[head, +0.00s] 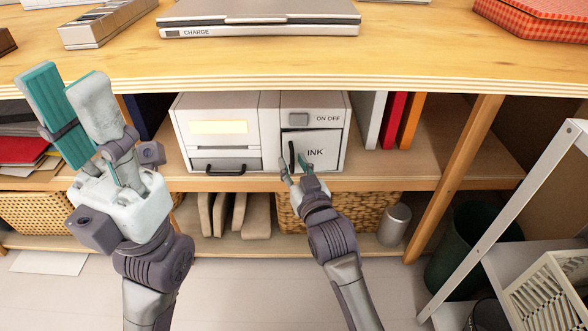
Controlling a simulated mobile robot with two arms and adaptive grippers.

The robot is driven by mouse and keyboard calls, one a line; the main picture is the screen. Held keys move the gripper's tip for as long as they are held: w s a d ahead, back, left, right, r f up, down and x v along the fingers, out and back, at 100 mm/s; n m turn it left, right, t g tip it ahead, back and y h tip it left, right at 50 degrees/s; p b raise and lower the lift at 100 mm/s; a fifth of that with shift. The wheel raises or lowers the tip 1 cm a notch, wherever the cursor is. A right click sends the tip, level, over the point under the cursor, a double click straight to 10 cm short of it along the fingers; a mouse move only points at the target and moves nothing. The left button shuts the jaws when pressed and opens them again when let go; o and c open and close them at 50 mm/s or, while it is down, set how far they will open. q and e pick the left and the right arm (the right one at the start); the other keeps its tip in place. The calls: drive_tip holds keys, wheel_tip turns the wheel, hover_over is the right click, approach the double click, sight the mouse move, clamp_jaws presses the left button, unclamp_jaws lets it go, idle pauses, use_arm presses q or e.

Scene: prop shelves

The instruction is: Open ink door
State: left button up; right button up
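A white and grey printer (218,117) stands on the middle shelf under the wooden top. Its ink door (326,145), marked INK, is on the lower right of its front, below an ON OFF button, and looks shut. A dark upright handle (291,155) sits at the door's left edge. My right gripper (297,167) is just below and in front of this handle, its fingertips near the handle's lower end; I cannot tell if they touch it. Its fingers look slightly apart. My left gripper (82,105) is raised at the left, away from the printer, and its large finger pads point up.
A red, a white and an orange binder (393,120) stand right of the printer. A wooden post (455,175) and a white metal frame (510,215) are further right. A wicker basket (365,212) and a grey cup (394,224) are below. A silver device (258,18) lies on top.

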clamp_jaws()
idle(0.5)
